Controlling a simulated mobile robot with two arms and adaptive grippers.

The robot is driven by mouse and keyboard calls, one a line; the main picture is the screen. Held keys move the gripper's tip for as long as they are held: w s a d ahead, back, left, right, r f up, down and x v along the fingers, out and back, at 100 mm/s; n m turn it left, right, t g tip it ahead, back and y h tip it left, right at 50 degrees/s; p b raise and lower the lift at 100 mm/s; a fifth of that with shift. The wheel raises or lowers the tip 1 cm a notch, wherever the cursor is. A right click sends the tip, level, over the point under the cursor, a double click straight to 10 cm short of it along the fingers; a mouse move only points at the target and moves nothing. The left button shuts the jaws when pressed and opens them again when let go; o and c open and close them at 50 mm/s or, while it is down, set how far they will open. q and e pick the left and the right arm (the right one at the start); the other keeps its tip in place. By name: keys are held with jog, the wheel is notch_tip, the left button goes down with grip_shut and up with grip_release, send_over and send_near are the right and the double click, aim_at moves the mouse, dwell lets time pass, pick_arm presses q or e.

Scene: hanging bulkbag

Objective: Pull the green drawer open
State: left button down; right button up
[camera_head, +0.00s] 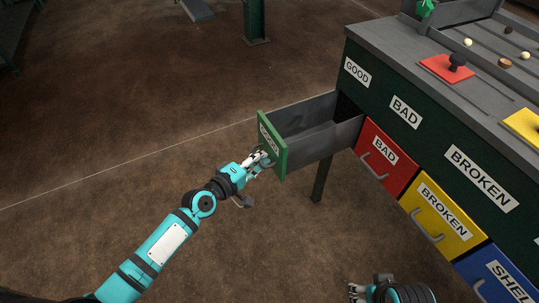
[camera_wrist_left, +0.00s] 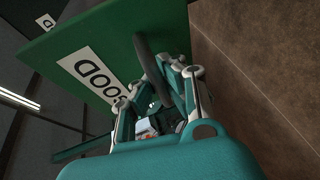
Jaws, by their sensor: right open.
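The green drawer (camera_head: 270,140) is pulled well out of the cabinet, and its grey inside looks empty. Its green front carries a GOOD label and also fills much of the left wrist view (camera_wrist_left: 130,30). My left gripper (camera_head: 267,158) is at the drawer front. In the left wrist view its fingers (camera_wrist_left: 160,95) are closed around the dark handle (camera_wrist_left: 147,62), whose lower end is hidden between them. My right gripper (camera_head: 356,290) is at the bottom edge of the head view, open, low and away from the drawer; only part of it shows.
The cabinet (camera_head: 375,100) stands at the right, with a red drawer (camera_head: 385,158), a yellow drawer (camera_head: 432,212) and a blue drawer (camera_head: 495,275) shut. Its top holds small round pieces and coloured plates.

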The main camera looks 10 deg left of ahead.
pick_arm(q)
jog(key=shift+s+a+r, duration=0.1)
jog(key=shift+a, duration=0.05)
jog(key=c, duration=1.4)
grip_release()
jog(key=v, duration=1.2)
